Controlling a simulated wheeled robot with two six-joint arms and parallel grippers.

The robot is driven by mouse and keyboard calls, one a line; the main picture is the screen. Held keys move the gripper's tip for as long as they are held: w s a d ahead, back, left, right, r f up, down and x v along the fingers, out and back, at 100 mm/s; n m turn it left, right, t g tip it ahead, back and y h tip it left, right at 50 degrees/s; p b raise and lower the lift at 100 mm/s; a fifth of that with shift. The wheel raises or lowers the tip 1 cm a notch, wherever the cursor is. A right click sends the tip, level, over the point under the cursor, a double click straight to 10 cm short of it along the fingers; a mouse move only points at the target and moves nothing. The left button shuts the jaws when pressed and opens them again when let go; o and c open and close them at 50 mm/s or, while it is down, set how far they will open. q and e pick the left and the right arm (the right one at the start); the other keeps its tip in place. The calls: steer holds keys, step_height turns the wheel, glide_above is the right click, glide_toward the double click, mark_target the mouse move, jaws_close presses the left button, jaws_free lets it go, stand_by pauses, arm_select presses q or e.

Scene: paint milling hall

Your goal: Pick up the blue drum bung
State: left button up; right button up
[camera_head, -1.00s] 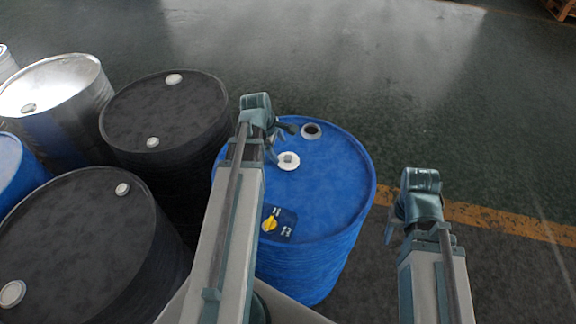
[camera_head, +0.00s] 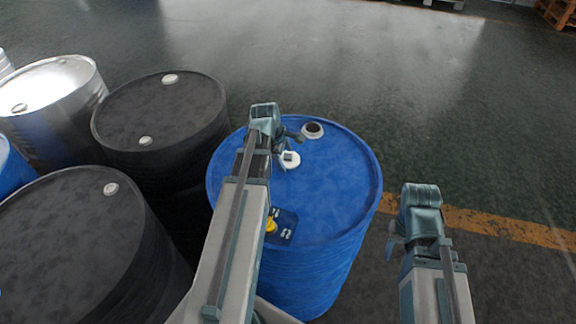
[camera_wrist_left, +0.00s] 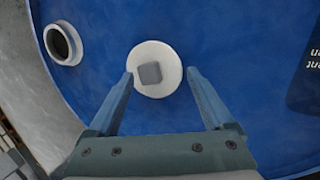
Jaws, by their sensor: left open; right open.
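The blue drum (camera_head: 330,190) stands upright in front of me. Its bung (camera_head: 291,162), a round white disc with a grey square centre, lies on the drum top near an open, light-rimmed hole (camera_head: 312,130). In the left wrist view the bung (camera_wrist_left: 172,80) is between the tips of my left gripper (camera_wrist_left: 160,76), and the hole (camera_wrist_left: 62,44) is at upper left. My left gripper (camera_head: 287,146) is open over the drum top, fingers on either side of the bung; contact cannot be told. My right gripper (camera_head: 392,238) is open and empty, right of the drum.
Black drums (camera_head: 165,110) (camera_head: 75,225) stand close on the left, with a silver drum (camera_head: 55,85) behind and part of another blue drum (camera_head: 12,170) at the left edge.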

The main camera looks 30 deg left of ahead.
arm_select(q)
steer(key=shift+b+x, duration=0.3)
steer(key=shift+x, duration=0.5)
steer(key=shift+r, duration=0.1)
arm_select(e)
steer(key=shift+f, duration=0.65)
arm_select(q)
steer(key=c, duration=1.1)
arm_select(e)
steer(key=shift+r, duration=0.1)
